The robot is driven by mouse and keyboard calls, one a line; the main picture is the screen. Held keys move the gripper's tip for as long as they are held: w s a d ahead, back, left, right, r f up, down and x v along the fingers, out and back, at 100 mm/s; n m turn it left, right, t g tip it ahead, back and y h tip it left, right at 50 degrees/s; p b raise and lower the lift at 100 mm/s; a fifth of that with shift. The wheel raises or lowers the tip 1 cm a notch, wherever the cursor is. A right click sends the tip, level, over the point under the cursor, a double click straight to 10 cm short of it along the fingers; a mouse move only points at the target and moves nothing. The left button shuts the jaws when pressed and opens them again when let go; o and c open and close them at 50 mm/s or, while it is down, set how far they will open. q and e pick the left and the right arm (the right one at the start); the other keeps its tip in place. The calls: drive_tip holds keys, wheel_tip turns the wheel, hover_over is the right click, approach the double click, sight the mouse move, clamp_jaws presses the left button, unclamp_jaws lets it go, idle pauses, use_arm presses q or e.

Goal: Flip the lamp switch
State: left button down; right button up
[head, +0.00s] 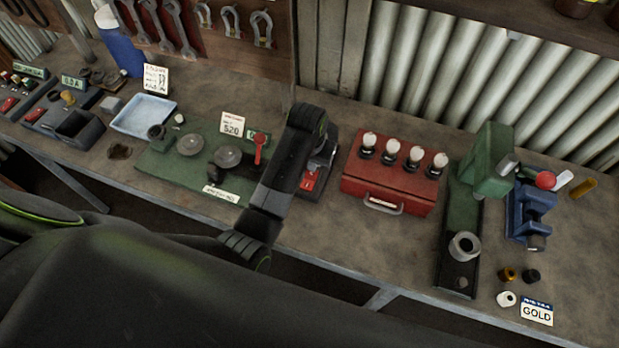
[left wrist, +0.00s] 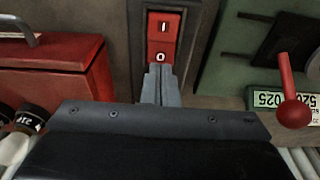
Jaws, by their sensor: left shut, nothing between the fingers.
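The lamp switch (head: 309,181) is a red rocker on a dark base in the middle of the bench, partly covered by my left arm. In the left wrist view the rocker (left wrist: 163,35) shows an "I" half and an "O" half. My left gripper (left wrist: 160,72) is shut and empty, its fingertips at the lower edge of the "O" half in that view. Whether they touch it I cannot tell. In the head view the gripper (head: 320,162) is over the switch base, its tips largely hidden. My right gripper is not in view.
A red box (head: 390,180) with several white-topped bulbs stands right of the switch. A green mat (head: 160,170) with round discs and a red-knobbed lever (head: 259,145) lies to the left. A green press (head: 465,210) stands farther right. The front bench strip between box and press is clear.

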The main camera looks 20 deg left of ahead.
sight(311, 174)
use_arm(q)
drive_tip(key=shift+f+b, duration=0.45)
drive_tip(key=shift+f, duration=0.65)
idle(0.9)
drive_tip(key=shift+r+p, duration=1)
drive_tip(key=shift+r, duration=2.55)
